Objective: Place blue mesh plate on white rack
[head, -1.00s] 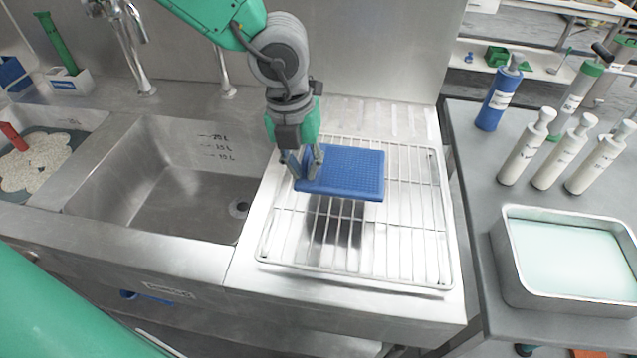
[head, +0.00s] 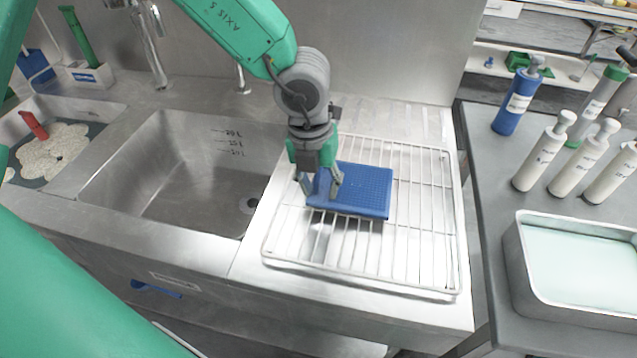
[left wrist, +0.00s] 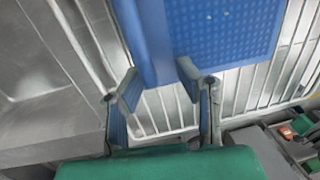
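The blue mesh plate (head: 365,188) lies flat on the white wire rack (head: 425,245), toward the rack's upper middle. My left gripper (head: 320,190) is at the plate's left edge with its fingers spread. In the left wrist view, the fingertips (left wrist: 160,84) stand apart on either side of the plate's raised edge, and the mesh face of the plate (left wrist: 235,30) fills the upper right. The rack bars (left wrist: 165,112) show below the plate. My right gripper is not in view.
A steel sink (head: 180,175) lies left of the rack. On the right table stand a blue bottle (head: 516,100), several white bottles (head: 543,155) and a metal tray (head: 575,265) of pale liquid. The rack's front and right are bare.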

